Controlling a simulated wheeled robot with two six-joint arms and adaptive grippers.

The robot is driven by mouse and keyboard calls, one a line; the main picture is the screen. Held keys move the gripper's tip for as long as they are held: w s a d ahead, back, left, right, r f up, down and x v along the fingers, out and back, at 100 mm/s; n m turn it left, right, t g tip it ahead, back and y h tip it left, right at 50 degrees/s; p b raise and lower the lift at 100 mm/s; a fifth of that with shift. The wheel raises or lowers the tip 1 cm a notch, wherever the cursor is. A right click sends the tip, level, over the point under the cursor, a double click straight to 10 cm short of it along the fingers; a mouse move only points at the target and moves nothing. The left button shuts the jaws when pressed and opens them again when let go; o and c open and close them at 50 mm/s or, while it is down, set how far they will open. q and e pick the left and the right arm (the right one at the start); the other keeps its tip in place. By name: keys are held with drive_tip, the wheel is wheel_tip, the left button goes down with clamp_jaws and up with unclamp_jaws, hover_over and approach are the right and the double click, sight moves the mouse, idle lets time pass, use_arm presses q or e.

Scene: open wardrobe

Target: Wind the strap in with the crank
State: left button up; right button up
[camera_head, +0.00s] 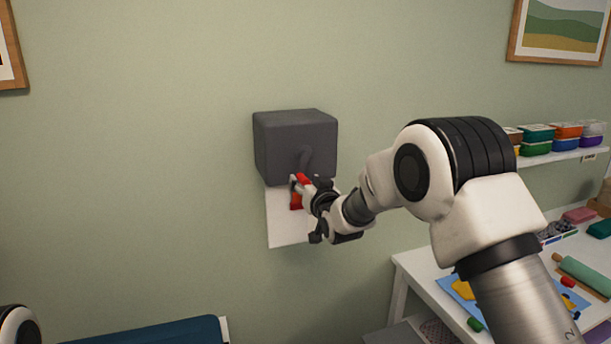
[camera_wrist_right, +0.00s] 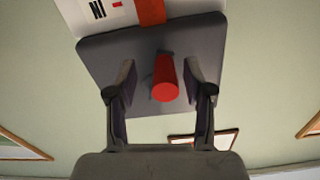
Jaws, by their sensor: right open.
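A dark grey box (camera_head: 290,140) is fixed to the wall, with a grey crank arm (camera_head: 306,157) on its front. The crank's red handle (camera_head: 303,180) sticks out toward my right gripper (camera_head: 312,188). In the right wrist view, the red handle (camera_wrist_right: 165,82) stands between the two open fingers, closer to the right one; contact cannot be told. A red strap (camera_head: 296,201) hangs below the box in front of a white panel (camera_head: 287,226). It also shows at the top of the right wrist view (camera_wrist_right: 151,11). My left gripper is out of view.
A white table (camera_head: 412,268) with craft items stands at the lower right. A wall shelf (camera_head: 563,157) above it holds several coloured boxes. A dark blue surface (camera_head: 160,332) lies at the bottom left.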

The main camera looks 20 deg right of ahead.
drive_tip(key=shift+a+r, duration=0.1)
drive_tip(key=shift+a, duration=0.15)
drive_tip(key=shift+s+a, duration=0.1)
drive_tip(key=shift+c, duration=0.8)
clamp_jaws()
drive_tip(key=shift+d+n+b, duration=0.25)
drive_tip(key=shift+n+b, duration=0.05)
drive_tip(key=shift+b, duration=0.1)
